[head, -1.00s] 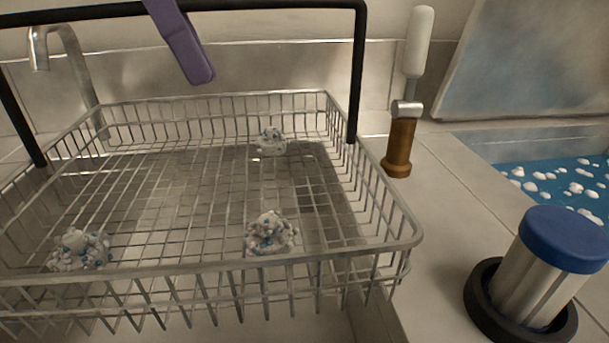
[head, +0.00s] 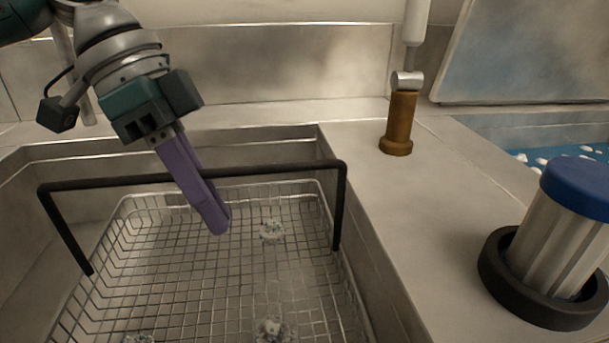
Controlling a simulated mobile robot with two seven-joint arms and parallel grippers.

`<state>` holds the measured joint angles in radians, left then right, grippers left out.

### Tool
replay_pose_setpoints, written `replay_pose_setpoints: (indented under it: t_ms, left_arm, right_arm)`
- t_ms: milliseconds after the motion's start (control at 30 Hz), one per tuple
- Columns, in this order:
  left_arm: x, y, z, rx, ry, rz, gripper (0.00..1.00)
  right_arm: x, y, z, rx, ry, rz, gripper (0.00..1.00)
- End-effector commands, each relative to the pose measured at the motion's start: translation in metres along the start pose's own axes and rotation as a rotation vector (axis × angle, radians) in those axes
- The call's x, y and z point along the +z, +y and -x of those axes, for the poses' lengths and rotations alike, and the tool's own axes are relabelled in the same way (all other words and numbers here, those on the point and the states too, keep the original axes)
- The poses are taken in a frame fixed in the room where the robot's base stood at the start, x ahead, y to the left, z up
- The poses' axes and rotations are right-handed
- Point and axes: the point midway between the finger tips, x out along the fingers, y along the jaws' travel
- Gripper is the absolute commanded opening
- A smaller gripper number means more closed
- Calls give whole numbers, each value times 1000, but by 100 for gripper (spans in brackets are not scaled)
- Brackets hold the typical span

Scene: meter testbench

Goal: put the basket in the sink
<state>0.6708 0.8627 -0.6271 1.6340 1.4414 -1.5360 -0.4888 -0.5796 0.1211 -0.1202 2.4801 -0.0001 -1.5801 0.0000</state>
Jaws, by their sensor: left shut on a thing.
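The wire basket (head: 215,262) hangs low inside the metal sink (head: 322,150), below the sink's rim. Its black handle (head: 270,173) stands upright across it. Several small white and bluish clumps lie in the basket, one of them (head: 272,231) toward the back. My left gripper (head: 215,222), with purple fingers, comes down from the upper left and is shut on the handle near its middle. Whether the basket's bottom touches the sink floor cannot be seen. My right gripper is not in view.
A brown cylindrical post (head: 399,125) with a metal top stands on the counter (head: 425,205) right of the sink. A blue-capped clear cylinder (head: 570,230) sits in a black ring at the right. Blue liquid with white foam lies behind it.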

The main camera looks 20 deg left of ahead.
Motion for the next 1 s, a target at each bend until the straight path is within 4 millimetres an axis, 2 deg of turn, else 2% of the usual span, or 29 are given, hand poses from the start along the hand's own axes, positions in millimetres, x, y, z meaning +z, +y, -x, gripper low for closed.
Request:
replay_pose_setpoints:
  t_ms: [33,100,433,467,700,1000]
  left_arm:
    - [3,-2,-10,1,3,1,0]
    - [7,-4,-17,1,2,0,0]
    - [7,-5,-18,-1,3,-1,0]
    - [8,-5,-19,0,0,0,14]
    - [8,-5,-19,0,0,0,41]
    - [7,-4,-16,-1,0,-1,42]
  right_arm:
    - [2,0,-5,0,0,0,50]
    - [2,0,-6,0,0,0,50]
    - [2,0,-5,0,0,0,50]
    - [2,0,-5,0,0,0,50]
    - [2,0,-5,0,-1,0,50]
    - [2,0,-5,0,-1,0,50]
